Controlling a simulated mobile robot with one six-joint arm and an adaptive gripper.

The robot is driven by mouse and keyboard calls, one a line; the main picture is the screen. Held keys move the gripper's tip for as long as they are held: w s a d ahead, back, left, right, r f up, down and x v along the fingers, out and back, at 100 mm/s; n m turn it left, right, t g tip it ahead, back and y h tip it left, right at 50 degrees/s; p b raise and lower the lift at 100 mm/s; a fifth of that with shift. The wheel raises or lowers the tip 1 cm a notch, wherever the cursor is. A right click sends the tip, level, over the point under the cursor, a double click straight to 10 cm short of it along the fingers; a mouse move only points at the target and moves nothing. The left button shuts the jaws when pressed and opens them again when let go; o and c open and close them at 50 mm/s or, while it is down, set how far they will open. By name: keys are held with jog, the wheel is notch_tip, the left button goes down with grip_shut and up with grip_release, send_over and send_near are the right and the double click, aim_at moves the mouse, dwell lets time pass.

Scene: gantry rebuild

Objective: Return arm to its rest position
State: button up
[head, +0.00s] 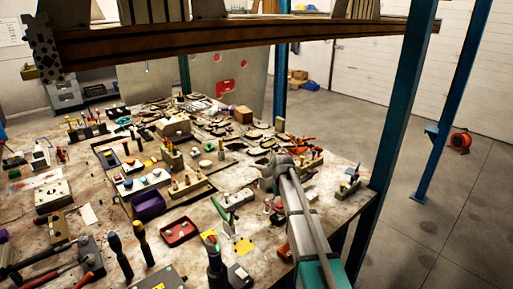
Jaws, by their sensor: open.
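My arm reaches up from the bottom right of the head view, over the right part of the workbench (225,178). Its long grey and teal link ends at a rounded grey joint above the bench's right side. I cannot make out my gripper or its fingers in this view. I see nothing held.
The bench is crowded: upright dark-handled tools (143,240), a red tray (180,232), a purple bin (148,205) and several small parts. A wooden beam (230,43) spans above. A blue post (397,130) stands right of the arm.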

jog(key=s+m, duration=0.2)
jog(key=s, duration=2.6)
jog(key=shift+s+d+m, duration=0.25)
jog(key=shift+m, duration=0.15)
jog(key=c, duration=0.3)
jog(key=shift+c, duration=0.2)
